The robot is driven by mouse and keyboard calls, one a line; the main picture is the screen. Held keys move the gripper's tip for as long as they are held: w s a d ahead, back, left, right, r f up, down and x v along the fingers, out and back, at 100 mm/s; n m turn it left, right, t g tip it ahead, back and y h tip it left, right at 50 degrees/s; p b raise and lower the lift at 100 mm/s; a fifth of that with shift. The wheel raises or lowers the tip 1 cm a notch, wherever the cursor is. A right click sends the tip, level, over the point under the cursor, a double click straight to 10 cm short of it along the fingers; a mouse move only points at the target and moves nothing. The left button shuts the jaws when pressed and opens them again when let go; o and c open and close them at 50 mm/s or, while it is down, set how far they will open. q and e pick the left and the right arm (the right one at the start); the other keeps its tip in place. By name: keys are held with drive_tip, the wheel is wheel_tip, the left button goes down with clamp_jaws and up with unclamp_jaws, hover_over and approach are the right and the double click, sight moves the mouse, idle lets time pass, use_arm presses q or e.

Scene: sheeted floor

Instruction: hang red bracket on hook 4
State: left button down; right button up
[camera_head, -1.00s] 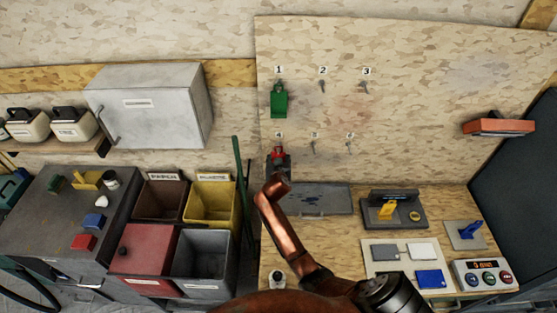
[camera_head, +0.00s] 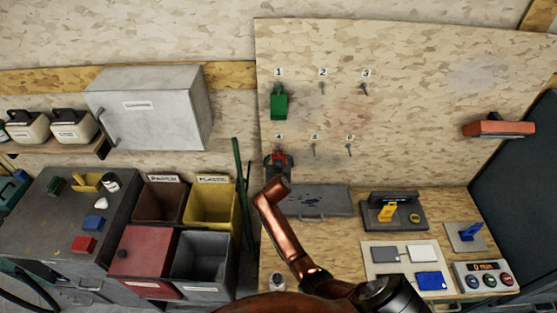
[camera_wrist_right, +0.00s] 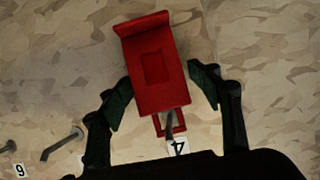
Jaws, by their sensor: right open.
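The red bracket (camera_head: 279,156) is at hook 4 on the upright wooden board, and it shows large in the right wrist view (camera_wrist_right: 155,62). In that view hook 4 (camera_wrist_right: 169,124) appears to pass through the loop at the bracket's end, beside the label 4 (camera_wrist_right: 178,146). My right gripper (camera_wrist_right: 163,86) is open, with one finger on each side of the bracket and a visible gap to each. In the head view my right gripper (camera_head: 278,163) partly covers the bracket. My left gripper is out of view.
A green bracket (camera_head: 279,106) hangs on hook 1 above. Hooks 2 (camera_head: 322,88), 3 (camera_head: 365,89) and two beside hook 4 are bare. Below is a workbench (camera_head: 340,232) with a grey mat (camera_head: 325,203). Bins (camera_head: 211,203) stand at left.

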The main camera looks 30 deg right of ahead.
drive_tip(key=shift+o, duration=0.3)
drive_tip(key=shift+f, duration=0.1)
drive_tip(key=shift+s+a, duration=0.15)
drive_tip(key=shift+s, duration=0.1)
drive_tip(key=v, duration=1.1)
drive_tip(key=shift+r, duration=0.3)
